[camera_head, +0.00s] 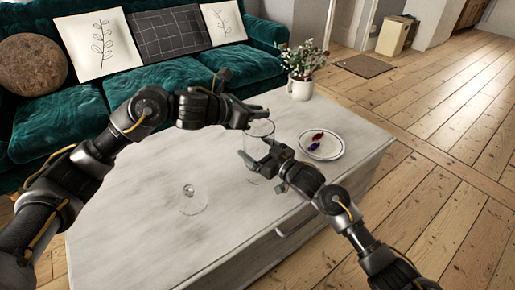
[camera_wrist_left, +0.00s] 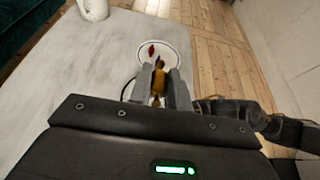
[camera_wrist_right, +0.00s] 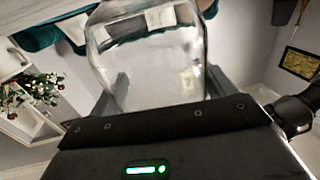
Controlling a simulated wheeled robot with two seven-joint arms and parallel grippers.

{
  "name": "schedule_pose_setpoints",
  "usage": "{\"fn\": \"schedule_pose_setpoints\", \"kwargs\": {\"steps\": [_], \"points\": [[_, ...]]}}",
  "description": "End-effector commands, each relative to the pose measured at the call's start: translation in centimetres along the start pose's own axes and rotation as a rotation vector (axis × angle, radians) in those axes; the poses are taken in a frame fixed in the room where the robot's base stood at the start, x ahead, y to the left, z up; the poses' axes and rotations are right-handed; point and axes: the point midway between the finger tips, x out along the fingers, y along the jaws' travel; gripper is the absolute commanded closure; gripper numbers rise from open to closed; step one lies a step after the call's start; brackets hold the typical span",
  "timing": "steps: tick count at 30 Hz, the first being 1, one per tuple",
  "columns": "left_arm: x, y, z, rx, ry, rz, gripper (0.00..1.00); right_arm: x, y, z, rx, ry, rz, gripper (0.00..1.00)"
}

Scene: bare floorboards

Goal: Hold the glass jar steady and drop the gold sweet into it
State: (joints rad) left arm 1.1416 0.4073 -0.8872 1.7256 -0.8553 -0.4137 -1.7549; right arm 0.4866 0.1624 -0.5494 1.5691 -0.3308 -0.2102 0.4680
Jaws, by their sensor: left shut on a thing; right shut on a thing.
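The clear glass jar (camera_head: 257,134) is upright near the middle of the table, and it fills much of the right wrist view (camera_wrist_right: 150,62). My right gripper (camera_head: 266,163) is shut on the jar's side. My left gripper (camera_head: 256,112) is at the jar's mouth in the head view. It is shut on the gold sweet (camera_wrist_left: 158,82), which shows between its fingers in the left wrist view. I cannot make out the sweet in the head view, nor tell whether it is above or just inside the rim.
A white plate (camera_head: 336,155) with a red sweet (camera_head: 317,137) and a blue-purple sweet (camera_head: 314,146) lies right of the jar. A glass lid (camera_head: 191,203) lies at front left on the pale table (camera_head: 130,205). A potted plant (camera_head: 301,88) stands behind.

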Motion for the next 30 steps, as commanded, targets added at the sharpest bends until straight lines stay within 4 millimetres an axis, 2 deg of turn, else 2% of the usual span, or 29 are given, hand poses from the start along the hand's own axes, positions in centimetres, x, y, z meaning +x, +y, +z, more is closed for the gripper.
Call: {"fn": "schedule_pose_setpoints", "kwargs": {"steps": [6,7,12,23,26,30], "points": [[0.0,0.0,0.0,0.0,0.0,0.0,1.0,0.0,0.0,0.0,0.0,-0.001,0.001,0.59],[0.0,0.0,0.0,0.0,0.0,0.0,0.79,0.0,0.0,0.0,0.0,-0.001,0.001,0.59],[0.0,0.0,0.0,0.0,0.0,0.0,0.56,0.0,0.0,0.0,0.0,-0.001,0.0,0.59],[-0.5,0.1,0.0,0.0,-0.001,0.001,0.56,0.0,0.0,0.0,0.0,-0.001,0.0,0.59],[-1.8,0.1,0.0,0.002,0.0,0.001,0.56,0.0,0.0,0.0,0.0,-0.001,0.001,0.59],[-4.7,0.1,0.0,0.003,-0.001,0.001,0.56,0.0,0.0,0.0,0.0,-0.001,0.001,0.59]]}}
